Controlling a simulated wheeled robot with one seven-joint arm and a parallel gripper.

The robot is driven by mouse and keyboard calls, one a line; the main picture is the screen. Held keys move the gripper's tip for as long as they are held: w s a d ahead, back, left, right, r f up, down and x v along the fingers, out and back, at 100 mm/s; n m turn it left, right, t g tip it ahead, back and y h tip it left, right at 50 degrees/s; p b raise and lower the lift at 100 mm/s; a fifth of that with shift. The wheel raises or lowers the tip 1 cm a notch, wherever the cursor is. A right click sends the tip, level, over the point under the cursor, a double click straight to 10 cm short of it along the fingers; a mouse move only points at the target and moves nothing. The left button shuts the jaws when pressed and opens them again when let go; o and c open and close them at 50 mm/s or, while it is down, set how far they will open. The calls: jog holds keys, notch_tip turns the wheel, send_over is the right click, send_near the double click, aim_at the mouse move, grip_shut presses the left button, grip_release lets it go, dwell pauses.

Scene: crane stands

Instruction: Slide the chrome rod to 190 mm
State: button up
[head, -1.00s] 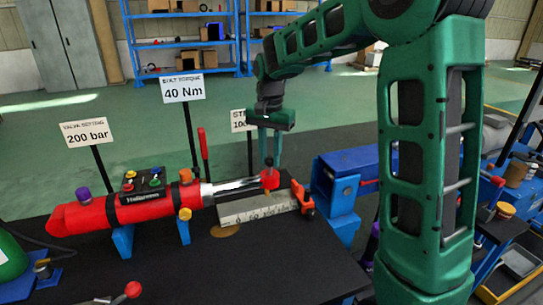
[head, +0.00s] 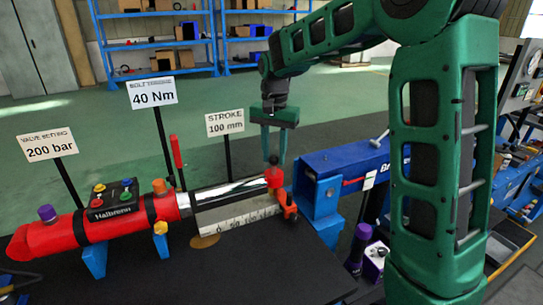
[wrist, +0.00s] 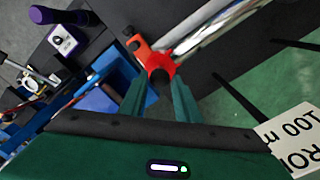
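The chrome rod (head: 228,192) extends right from the red cylinder (head: 100,222) and ends in a red rod end (head: 273,177) with a dark top. My gripper (head: 273,160) points down with its fingers on both sides of that top, apparently shut on it. In the wrist view the red rod end (wrist: 162,66) lies between the fingertips (wrist: 160,82), with the chrome rod (wrist: 215,28) leading up right. A white scale (head: 236,214) lies below the rod; its numbers are too small to read. A red-orange stop (head: 287,206) stands close beside the rod end. The stroke sign (head: 225,123) reads 100 mm, not 190.
A blue beam stand (head: 322,195) is just right of the rod end. Signs for 200 bar (head: 48,146) and 40 Nm (head: 153,93) stand behind the cylinder. A red lever (head: 177,160) rises behind it. The black bench top (head: 230,265) in front is clear.

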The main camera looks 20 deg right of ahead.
jog(key=shift+o, duration=0.9)
notch_tip(320, 180, up, 11)
jog(key=shift+f, duration=0.15)
jog(key=s+d+f, duration=0.3)
jog(key=s+d, duration=0.1)
jog(key=s, duration=0.5)
jog(key=s+d+f+n, duration=0.1)
jog(key=s+d+f, duration=0.1)
jog(key=s+d, duration=0.45)
jog(key=s+d+f, duration=0.3)
jog(key=s, duration=0.8)
jog(key=s+f+n, duration=0.1)
jog(key=s+f, duration=0.5)
jog(key=s, duration=0.3)
jog(key=shift+s, duration=0.25)
